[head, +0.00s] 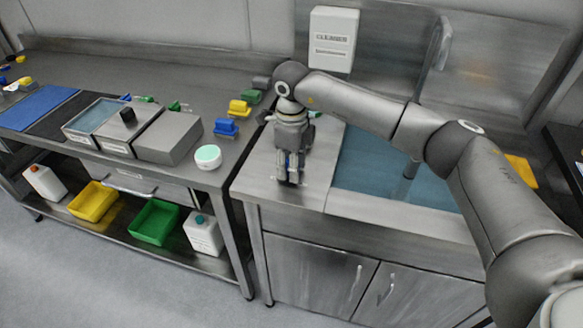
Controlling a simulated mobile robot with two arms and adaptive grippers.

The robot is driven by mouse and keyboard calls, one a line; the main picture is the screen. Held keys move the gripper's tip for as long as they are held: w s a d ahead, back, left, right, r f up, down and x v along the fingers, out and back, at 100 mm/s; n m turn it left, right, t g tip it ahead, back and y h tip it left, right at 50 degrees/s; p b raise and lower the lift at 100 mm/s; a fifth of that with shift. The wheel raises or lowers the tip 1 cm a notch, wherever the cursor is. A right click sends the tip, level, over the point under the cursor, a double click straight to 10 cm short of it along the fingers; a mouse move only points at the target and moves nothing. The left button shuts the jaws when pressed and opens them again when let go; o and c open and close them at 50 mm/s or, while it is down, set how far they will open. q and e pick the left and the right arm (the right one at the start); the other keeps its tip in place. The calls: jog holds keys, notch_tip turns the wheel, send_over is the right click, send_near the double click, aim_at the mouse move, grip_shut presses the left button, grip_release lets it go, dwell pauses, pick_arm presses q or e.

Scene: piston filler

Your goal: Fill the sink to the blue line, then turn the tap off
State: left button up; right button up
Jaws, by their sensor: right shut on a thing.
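The sink (350,203) is set in the steel counter right of centre. Blue-looking water (370,165) shows in its basin. I cannot make out the blue line. My right gripper (289,180) points down at the counter left of the basin. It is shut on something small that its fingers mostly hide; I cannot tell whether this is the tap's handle. My left gripper is not in view.
A steel table on the left carries grey boxes (168,137), a round pale-green-topped tub (208,156) and blue (226,127) and yellow (239,107) blocks. Yellow (93,201) and green (154,222) bins stand on its lower shelf. A white dispenser (333,38) hangs behind the sink.

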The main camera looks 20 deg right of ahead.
jog(key=shift+r+n, duration=0.1)
jog(key=shift+n, duration=0.2)
jog(key=o, duration=1)
jog(key=shift+o, duration=0.2)
notch_tip(320, 180, up, 12)
